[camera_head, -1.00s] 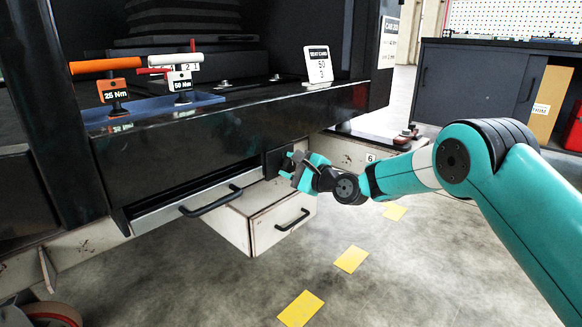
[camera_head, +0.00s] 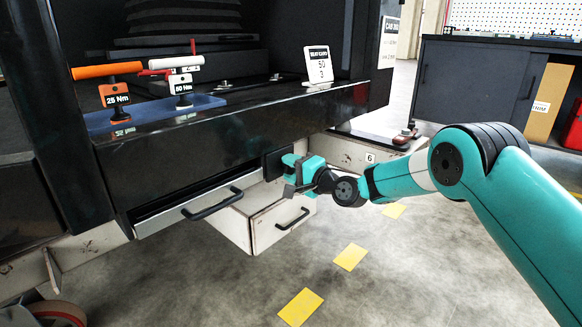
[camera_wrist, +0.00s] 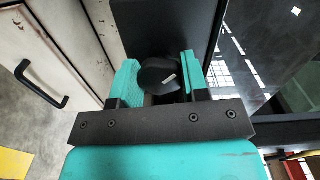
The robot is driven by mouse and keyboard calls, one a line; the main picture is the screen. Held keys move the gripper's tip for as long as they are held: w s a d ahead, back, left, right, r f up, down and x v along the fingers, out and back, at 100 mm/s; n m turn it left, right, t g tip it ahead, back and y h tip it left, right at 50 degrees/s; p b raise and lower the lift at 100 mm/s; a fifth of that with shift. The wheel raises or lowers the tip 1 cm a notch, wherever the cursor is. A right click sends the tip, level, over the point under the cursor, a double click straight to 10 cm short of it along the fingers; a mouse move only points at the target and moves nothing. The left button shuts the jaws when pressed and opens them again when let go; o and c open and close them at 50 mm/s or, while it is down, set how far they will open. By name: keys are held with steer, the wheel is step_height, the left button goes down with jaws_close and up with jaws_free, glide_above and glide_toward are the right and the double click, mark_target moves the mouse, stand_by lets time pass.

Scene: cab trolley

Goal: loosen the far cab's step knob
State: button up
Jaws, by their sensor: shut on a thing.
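The step knob (camera_wrist: 158,78) is a round black knob with a small light mark, seen in the wrist view between my two teal fingers. My gripper (camera_wrist: 160,80) is shut on it, one finger on each side. Behind the knob is a dark plate (camera_wrist: 178,25), which also shows in the head view (camera_head: 272,163) at the right end of the cab's front. In the head view my gripper (camera_head: 292,170) is at this plate, and the knob itself is hidden by the fingers.
A drawer with a black handle (camera_head: 212,204) is left of my gripper, and a pale box with a handle (camera_head: 292,219) hangs below it. A blue tray with torque tools (camera_head: 152,112) and a seat card (camera_head: 318,64) sit on the cab ledge. Floor (camera_head: 400,260) is clear.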

steer(key=n, duration=0.5)
steer(key=shift+f+n+b, duration=0.1)
steer(key=shift+n+b, duration=0.2)
steer(key=n+b, duration=0.1)
steer(key=n, duration=0.4)
steer(key=shift+f+b, duration=0.1)
steer(key=shift+b, duration=0.3)
steer(key=n+b, duration=0.3)
steer(key=n, duration=0.3)
steer(key=n+b, duration=0.3)
steer(key=n, duration=0.1)
steer(key=shift+n, duration=0.4)
steer(key=o, duration=0.9)
